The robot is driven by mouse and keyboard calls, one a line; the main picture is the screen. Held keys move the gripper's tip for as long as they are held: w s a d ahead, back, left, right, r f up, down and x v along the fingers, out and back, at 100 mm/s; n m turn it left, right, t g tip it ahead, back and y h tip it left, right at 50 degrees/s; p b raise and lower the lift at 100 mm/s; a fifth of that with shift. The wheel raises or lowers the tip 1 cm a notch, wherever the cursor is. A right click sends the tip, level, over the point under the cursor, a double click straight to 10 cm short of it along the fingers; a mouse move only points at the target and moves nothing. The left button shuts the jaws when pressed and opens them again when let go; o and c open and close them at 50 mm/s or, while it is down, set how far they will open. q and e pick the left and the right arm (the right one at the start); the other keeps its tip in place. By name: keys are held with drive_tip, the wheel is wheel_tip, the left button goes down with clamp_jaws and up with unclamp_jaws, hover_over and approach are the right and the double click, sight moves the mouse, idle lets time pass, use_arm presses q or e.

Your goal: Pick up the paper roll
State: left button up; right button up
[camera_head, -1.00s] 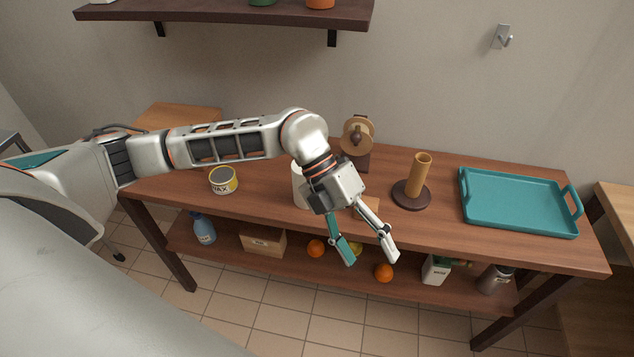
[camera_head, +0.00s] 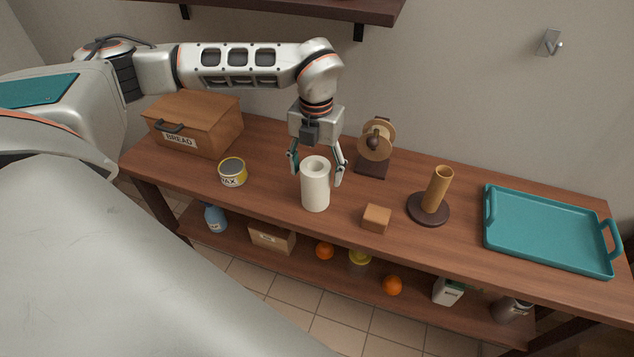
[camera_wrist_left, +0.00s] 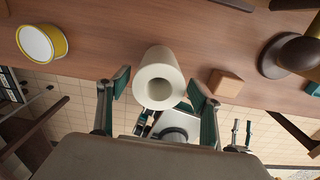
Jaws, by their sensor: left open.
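The white paper roll (camera_head: 315,188) stands upright on the wooden table, its hollow core facing up. My left gripper (camera_head: 317,178) points down at the roll, its fingers apart, one on each side of the roll's upper part in the head view. In the left wrist view the paper roll (camera_wrist_left: 160,78) shows from above between the two open fingers (camera_wrist_left: 160,92). I cannot tell whether the fingers touch it; it does not look clamped. A brown holder with an upright post (camera_head: 437,190) stands to the right. My right gripper is not seen in the head view.
A small wooden block (camera_head: 376,218) lies right of the roll. A wax tin (camera_head: 232,172) and a bread box (camera_head: 205,115) are to the left. A brown spool stand (camera_head: 376,148) is behind. A teal tray (camera_head: 550,258) lies at the right. A lower shelf (camera_head: 300,260) holds several items.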

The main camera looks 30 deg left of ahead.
use_arm(q)
wheel_tip(320, 180, down, 5)
drive_tip(key=shift+a+f, duration=0.1)
drive_tip(key=c, duration=1.2)
